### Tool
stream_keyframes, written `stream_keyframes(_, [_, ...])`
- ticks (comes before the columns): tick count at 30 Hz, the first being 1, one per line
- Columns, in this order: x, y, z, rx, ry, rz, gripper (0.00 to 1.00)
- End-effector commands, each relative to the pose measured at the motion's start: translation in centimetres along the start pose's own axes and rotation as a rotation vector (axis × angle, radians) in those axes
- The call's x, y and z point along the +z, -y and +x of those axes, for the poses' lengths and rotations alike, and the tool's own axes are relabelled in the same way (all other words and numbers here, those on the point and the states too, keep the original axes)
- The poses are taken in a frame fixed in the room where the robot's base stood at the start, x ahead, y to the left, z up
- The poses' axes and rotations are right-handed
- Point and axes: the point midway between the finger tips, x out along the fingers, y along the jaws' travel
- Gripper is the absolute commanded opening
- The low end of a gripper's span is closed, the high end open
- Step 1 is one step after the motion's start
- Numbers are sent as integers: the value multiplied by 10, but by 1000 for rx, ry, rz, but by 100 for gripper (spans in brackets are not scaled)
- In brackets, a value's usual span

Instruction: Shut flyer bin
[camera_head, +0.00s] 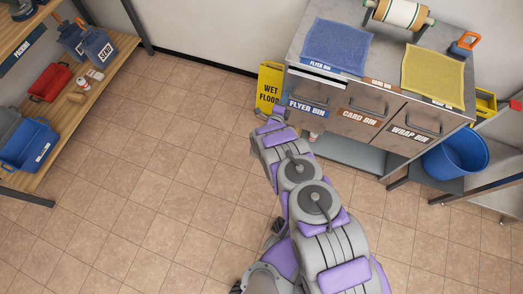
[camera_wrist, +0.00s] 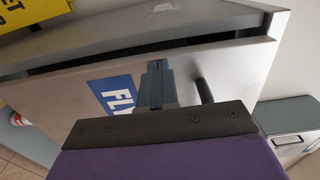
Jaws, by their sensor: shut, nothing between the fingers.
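The flyer bin (camera_head: 312,93) is the left of three grey bin fronts under a counter, with a blue label and a bar handle. A dark gap shows along its top, so its front stands slightly open. In the wrist view the flyer bin front (camera_wrist: 75,100) fills much of the picture, with the same narrow gap below the counter edge. My gripper (camera_head: 275,110) is at the left side of the bin front. In the wrist view my gripper (camera_wrist: 156,68) is shut and empty, between the blue label and the dark handle (camera_wrist: 203,90). I cannot tell whether it touches the front.
The card bin (camera_head: 360,110) and wrap bin (camera_head: 408,131) look closed. A yellow wet floor sign (camera_head: 269,84) stands close left of the flyer bin. A blue bucket (camera_head: 457,153) is at the right. Shelves with boxes (camera_head: 50,85) stand left; tiled floor between is clear.

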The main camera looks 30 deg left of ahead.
Motion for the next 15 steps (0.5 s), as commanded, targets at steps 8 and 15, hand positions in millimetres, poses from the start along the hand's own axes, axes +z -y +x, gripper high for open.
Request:
stream_keyframes(8, [-4,3,29,-2,0,7,0])
stream_keyframes(15, [-2,1,39,0,-1,1,0])
